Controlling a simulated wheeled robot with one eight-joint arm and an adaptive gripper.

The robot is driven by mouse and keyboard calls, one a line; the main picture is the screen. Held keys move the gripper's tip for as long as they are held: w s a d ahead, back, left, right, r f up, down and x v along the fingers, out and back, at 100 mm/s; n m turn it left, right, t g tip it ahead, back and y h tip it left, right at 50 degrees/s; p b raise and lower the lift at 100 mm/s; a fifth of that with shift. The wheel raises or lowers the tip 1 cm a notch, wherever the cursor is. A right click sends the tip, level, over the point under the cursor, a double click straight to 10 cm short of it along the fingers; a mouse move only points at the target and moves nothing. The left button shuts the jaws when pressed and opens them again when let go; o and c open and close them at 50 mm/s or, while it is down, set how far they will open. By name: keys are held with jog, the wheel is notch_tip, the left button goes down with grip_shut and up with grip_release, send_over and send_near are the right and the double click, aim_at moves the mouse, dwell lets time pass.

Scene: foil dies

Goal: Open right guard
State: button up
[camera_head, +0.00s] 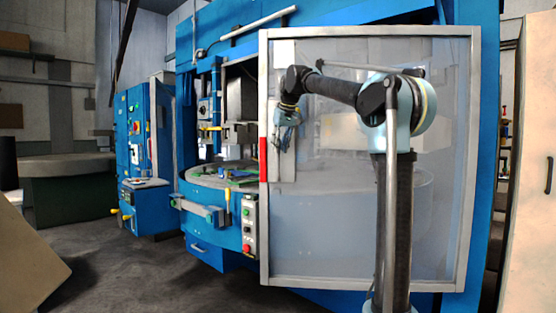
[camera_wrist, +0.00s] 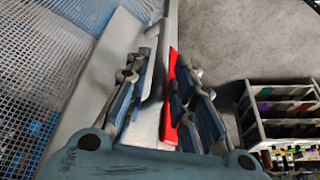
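The right guard (camera_head: 340,225) is a large see-through panel in a grey metal frame, in front of the right part of a blue machine. Its left frame post carries a red strip (camera_head: 263,158). In the head view my gripper (camera_head: 287,122) is in front of the panel's upper left part, just right of that post. In the wrist view my gripper (camera_wrist: 165,75) has its two fingers apart, with a grey frame edge and the red strip (camera_wrist: 169,110) showing between them. I cannot tell whether either finger touches the frame.
The blue machine (camera_head: 215,250) has a round work table (camera_head: 215,180) and a button box (camera_head: 248,222) left of the guard. A blue cabinet (camera_head: 135,140) stands further left. A pale panel (camera_head: 530,170) is close at the right. A shelf rack (camera_wrist: 280,115) shows in the wrist view.

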jog(key=shift+x, duration=2.5)
jog(key=shift+w, duration=0.1)
grip_shut()
